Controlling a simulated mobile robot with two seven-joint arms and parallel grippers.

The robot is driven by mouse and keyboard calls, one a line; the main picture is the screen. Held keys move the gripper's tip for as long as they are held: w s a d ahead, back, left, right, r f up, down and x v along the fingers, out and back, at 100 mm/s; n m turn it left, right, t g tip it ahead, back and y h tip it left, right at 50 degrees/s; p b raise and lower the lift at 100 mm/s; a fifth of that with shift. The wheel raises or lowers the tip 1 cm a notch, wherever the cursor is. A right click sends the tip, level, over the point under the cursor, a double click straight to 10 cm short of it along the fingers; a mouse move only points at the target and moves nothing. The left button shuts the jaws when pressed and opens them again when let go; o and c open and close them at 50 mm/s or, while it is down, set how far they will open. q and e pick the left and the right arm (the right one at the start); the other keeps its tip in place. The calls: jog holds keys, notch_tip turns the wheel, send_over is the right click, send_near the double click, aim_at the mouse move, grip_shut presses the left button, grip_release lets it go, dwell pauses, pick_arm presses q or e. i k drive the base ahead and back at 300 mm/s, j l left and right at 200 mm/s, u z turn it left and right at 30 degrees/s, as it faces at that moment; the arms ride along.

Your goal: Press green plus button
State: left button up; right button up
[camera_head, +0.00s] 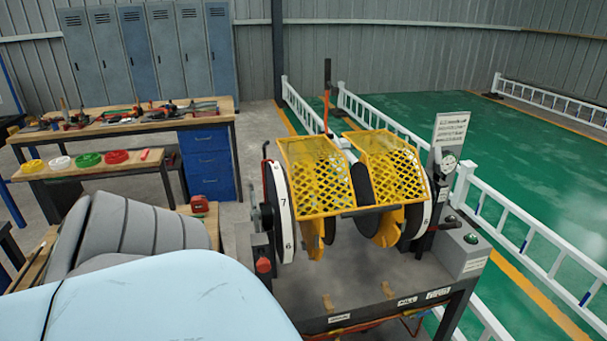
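A small green button (471,238) sits on top of a grey control box (465,250) at the right end of the machine stand. Any plus mark on it is too small to make out. A dark button or knob (451,218) sits behind it on the same box. The machine (320,180) carries two yellow mesh guards over wheels. Neither my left gripper nor my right gripper shows in this view, and nothing touches the green button.
The grey stand (370,280) fills the middle front. A lever and a gauge (449,164) rise near the control box. A white railing (530,225) runs close on the right. A workbench (120,125) with tools and blue lockers (150,55) stand at back left.

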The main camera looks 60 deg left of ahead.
aim_at(470, 238)
jog(key=u, duration=1.75)
jog(key=i+l, duration=0.3)
jog(key=i+l+u, duration=0.1)
jog(key=i+l, duration=0.2)
jog(key=l, duration=0.2)
jog(key=i+l, duration=0.25)
jog(key=l, duration=0.15)
jog(key=i+l+u, duration=0.1)
jog(key=i+l, duration=0.2)
jog(key=l, duration=0.1)
